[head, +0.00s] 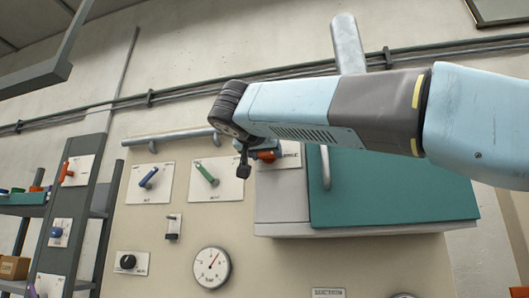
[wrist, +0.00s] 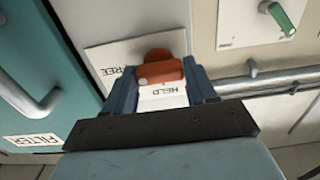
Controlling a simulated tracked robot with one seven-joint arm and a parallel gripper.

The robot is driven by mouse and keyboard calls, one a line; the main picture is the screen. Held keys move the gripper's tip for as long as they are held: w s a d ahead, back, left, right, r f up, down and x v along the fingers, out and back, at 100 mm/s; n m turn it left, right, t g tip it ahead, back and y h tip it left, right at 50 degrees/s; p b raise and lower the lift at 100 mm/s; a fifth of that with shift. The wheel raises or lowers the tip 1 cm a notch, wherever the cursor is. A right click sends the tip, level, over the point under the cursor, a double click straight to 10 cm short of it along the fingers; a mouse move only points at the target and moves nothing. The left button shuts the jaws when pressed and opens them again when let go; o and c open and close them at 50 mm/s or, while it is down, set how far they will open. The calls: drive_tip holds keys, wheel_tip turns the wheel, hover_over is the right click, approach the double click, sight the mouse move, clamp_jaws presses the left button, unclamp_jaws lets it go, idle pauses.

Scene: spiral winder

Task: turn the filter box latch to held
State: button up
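The filter box latch is a red-orange handle (wrist: 160,73) on a round hub, mounted on a white plate (wrist: 108,57). In the wrist view the word FREE is at its left and HELD, upside down, is just below it. The handle lies crosswise, a pale spot at its left end. My gripper (wrist: 160,82) has its blue fingers apart, one beside each end of the handle; contact is unclear. In the head view my gripper (head: 255,150) is at the latch (head: 267,156), partly hiding it. The filter box (head: 390,190) has a teal door and is beside the latch.
A grey door handle (head: 325,167) stands out just right of the latch. Blue (head: 148,178) and green (head: 206,173) levers are to the left, with a grey rail (head: 170,137) above. A gauge (head: 212,267) is below.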

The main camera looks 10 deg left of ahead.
drive_tip(key=c, duration=0.5)
drive_tip(key=shift+a, duration=0.15)
drive_tip(key=shift+c, duration=0.2)
drive_tip(key=shift+n, duration=0.3)
drive_tip(key=n, duration=1.7)
drive_tip(key=shift+f, duration=0.25)
drive_tip(key=shift+a+f+n, duration=0.1)
drive_tip(key=shift+n, duration=0.2)
